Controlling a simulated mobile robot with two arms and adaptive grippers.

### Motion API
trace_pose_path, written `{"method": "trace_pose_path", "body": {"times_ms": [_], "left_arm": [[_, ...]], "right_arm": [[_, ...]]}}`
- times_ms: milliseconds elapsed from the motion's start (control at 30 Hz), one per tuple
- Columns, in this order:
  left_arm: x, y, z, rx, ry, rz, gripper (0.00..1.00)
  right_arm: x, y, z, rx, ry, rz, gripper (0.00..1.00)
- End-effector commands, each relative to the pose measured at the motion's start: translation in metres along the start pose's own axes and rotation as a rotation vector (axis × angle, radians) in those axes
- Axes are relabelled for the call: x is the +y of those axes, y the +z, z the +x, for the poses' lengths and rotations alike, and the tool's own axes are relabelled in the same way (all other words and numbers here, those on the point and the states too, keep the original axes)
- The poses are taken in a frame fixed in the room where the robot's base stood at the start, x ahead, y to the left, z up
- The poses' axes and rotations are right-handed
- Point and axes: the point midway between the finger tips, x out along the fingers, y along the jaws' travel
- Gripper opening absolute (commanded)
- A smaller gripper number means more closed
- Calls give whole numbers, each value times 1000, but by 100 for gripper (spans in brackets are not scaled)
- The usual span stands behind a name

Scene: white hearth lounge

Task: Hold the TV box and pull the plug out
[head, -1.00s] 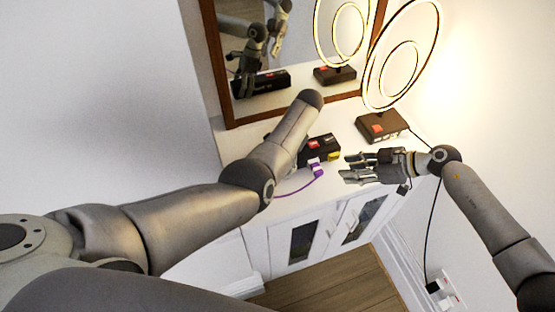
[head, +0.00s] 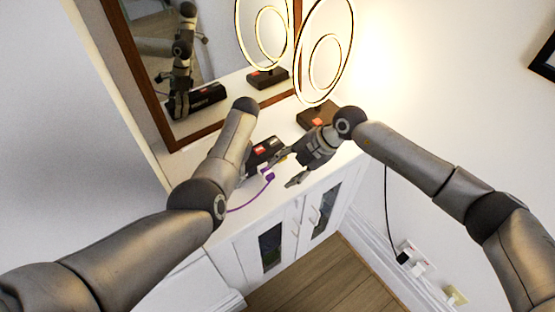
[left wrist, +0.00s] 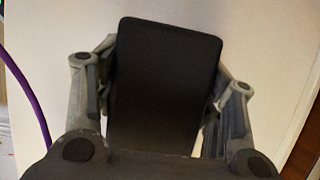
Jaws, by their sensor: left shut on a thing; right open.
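The TV box (head: 264,150), black with a red label, sits on the white cabinet top, partly hidden behind my left forearm. In the left wrist view its dark body (left wrist: 165,90) stands between the fingers of my left gripper (left wrist: 166,64), which is shut on it. In the head view that gripper is hidden by its arm. A purple plug (head: 267,175) with a purple cable (head: 245,205) is at the box's front side. My right gripper (head: 282,172) is open, with its fingers around or just beside the plug; I cannot tell whether they touch it.
A ring lamp (head: 316,115) with a dark base stands behind my right gripper. A framed mirror (head: 175,138) stands at the back. White cabinet doors (head: 290,235) face front. A wall socket (head: 410,257) with a black cord is low on the right.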

Motion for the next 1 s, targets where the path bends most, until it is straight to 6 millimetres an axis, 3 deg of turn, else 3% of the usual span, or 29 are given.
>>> {"method": "trace_pose_path", "body": {"times_ms": [300,500,767,1000], "left_arm": [[-1,0,0,1,-1,-1,23],[-1,0,0,1,-1,-1,23],[-1,0,-1,1,-1,-1,23],[-1,0,-1,1,-1,-1,23]], "right_arm": [[17,-19,-11,-179,-216,-868,50],[24,-23,-20,-244,-334,-1222,50],[27,-22,-18,-265,-387,-1361,50],[22,-7,16,-264,-387,-1358,50]]}}
